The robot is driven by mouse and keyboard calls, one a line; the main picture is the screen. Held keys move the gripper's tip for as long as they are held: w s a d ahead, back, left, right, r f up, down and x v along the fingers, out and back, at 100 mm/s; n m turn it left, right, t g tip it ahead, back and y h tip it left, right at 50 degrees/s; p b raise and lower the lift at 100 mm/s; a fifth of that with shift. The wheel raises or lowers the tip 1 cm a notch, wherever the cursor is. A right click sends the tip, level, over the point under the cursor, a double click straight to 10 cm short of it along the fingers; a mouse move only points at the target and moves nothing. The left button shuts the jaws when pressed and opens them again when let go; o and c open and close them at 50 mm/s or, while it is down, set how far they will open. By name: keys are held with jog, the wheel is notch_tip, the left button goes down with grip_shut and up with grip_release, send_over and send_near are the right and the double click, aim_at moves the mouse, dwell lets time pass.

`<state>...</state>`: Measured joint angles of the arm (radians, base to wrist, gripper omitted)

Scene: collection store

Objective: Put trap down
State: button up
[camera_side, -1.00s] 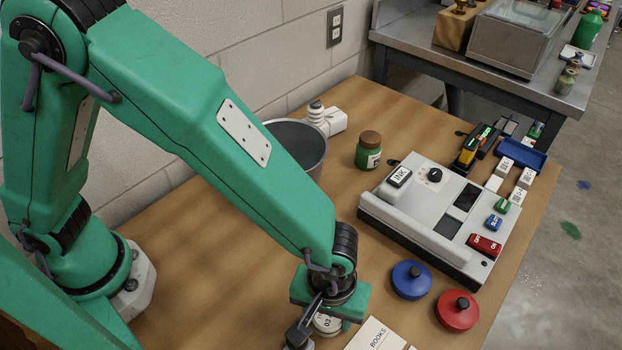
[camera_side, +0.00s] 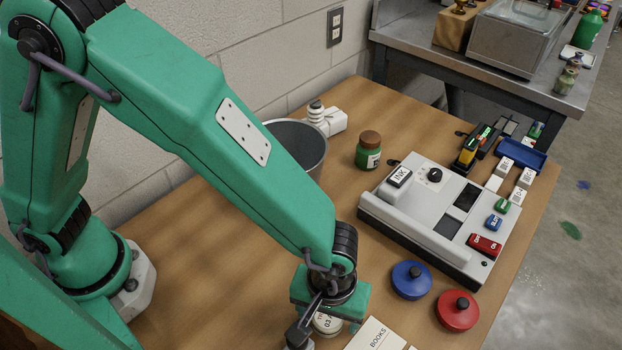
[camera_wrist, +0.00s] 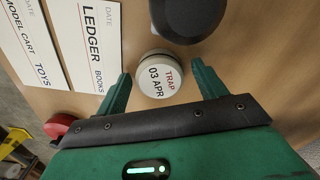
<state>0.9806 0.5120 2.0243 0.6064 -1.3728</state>
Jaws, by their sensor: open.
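The trap (camera_wrist: 160,75) is a small round white disc labelled "TRAP 03 APR". In the wrist view it lies between the fingertips of my gripper (camera_wrist: 163,88), with a gap to each green finger. My gripper is open. In the side view the trap (camera_side: 327,323) shows partly under my gripper, low in the picture; the rest of it is hidden. It appears to rest on the wooden table (camera_side: 240,265), though the exact contact is not visible.
Cards lie beside the trap, one labelled "LEDGER BOOKS" (camera_wrist: 90,38). A dark round object (camera_wrist: 188,15) is close beyond it. A blue disc (camera_side: 411,280), a red disc (camera_side: 457,310) and a white machine (camera_side: 410,222) stand to the right. A grey bin (camera_side: 300,146) stands behind.

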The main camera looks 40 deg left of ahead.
notch_tip(320, 180, up, 12)
dwell(0.6)
dwell(0.5)
jog(key=w+a+r+m+t+h, duration=0.1)
jog(key=w+a+r, duration=0.3)
jog(key=a, duration=0.5)
jog(key=w+a+r+m+t, duration=0.1)
jog(key=w+a+r, duration=0.1)
jog(key=a+r, duration=0.5)
jog(key=s+a+m+t, duration=0.1)
jog(key=s+a, duration=0.2)
jog(key=a, duration=0.6)
jog(key=s+a+r+m+t+y, duration=0.1)
jog(key=s+a+t, duration=0.1)
jog(key=a, duration=0.7)
jog(key=shift+s+t, duration=0.3)
jog(key=shift+s, duration=0.4)
